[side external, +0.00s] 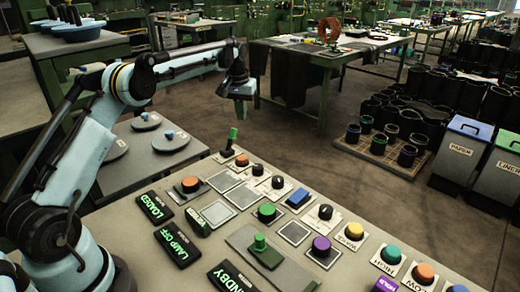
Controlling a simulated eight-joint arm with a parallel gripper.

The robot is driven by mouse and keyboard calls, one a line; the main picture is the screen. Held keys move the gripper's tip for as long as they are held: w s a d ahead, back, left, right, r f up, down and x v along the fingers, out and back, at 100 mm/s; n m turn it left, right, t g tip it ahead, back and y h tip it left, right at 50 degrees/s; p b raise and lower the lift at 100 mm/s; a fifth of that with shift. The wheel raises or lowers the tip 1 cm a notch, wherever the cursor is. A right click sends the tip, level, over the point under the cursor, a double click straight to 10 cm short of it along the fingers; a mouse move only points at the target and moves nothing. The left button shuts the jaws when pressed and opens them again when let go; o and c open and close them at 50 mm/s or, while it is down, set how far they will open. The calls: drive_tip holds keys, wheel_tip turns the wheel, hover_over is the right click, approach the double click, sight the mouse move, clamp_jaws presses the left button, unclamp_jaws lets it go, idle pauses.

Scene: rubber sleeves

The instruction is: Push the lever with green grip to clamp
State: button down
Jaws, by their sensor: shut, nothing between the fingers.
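The lever with the green grip (232,134) stands near the far edge of the grey control panel (165,243), its grip on top of a dark stem and tilted slightly to the right. A second green handle (259,242) sits on a green block in a grey plate nearer the camera. My gripper (240,112) hangs pointing down, above and slightly right of the lever in the picture, apart from it. It is shut and empty. The fingertips are small and dark in this view.
The panel holds several coloured buttons, such as an orange one (190,183) and a purple one (321,246), black knobs, and lit signs reading LOADED (155,207) and LAMP OFF (179,243). Dark sleeves (407,155) and lidded bins (462,150) stand beyond on the floor.

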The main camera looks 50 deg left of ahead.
drive_tip(key=shift+r, duration=1.65)
drive_tip(key=s+d+r+m+t, duration=0.3)
drive_tip(key=s+d+r, duration=0.5)
drive_tip(key=s+d, duration=0.3)
drive_tip(key=s+d+f+m+t, duration=0.1)
drive_tip(key=s+d+f, duration=0.3)
drive_tip(key=s, duration=0.3)
drive_tip(key=s+d+f+m+t, duration=0.1)
drive_tip(key=s+d+f, duration=0.3)
drive_tip(key=s, duration=0.4)
drive_tip(key=shift+d+m+t+h, duration=0.3)
drive_tip(key=shift+d+m+h, duration=0.15)
drive_tip(key=shift+d, duration=0.4)
